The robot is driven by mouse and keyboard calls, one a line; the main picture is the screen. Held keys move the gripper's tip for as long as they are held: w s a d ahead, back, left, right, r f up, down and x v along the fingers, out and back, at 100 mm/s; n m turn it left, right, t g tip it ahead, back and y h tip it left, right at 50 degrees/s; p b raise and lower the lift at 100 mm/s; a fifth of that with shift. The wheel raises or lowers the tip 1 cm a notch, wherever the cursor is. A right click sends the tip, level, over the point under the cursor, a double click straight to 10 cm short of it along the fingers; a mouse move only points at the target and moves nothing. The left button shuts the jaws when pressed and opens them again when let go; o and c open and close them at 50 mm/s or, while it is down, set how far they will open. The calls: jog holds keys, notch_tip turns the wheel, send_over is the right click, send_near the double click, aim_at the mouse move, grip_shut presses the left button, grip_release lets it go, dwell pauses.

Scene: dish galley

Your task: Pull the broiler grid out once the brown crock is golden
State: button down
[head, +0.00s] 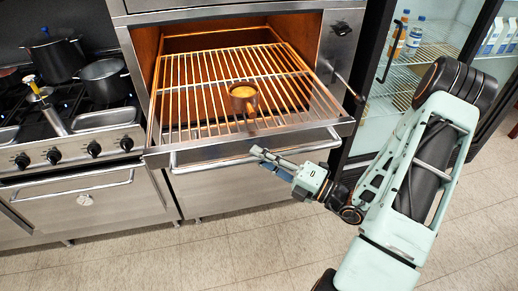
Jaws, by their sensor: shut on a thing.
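The broiler grid (190,117) is a rack of metal bars with a steel front panel. It slopes out of the glowing orange broiler opening, its front edge out past the broiler's side walls. The small brown crock (243,105) stands upright on the grid near its middle, its handle pointing to the front. Its top looks golden yellow. My gripper (259,154) reaches in from the right and is shut on the bar handle (205,160) along the grid's front. The fingertips hide a short part of the bar.
A stove with dark pots (55,57) and a grey pot (103,80) stands at the left. An open glass-door fridge (430,45) with bottles and cartons is at the right, close to my arm. The tiled floor (200,255) in front is clear.

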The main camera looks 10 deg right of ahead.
jog(key=shift+s, duration=0.5)
jog(key=c, duration=1.8)
grip_release()
jog(key=v, duration=1.2)
jog(key=shift+d, duration=0.1)
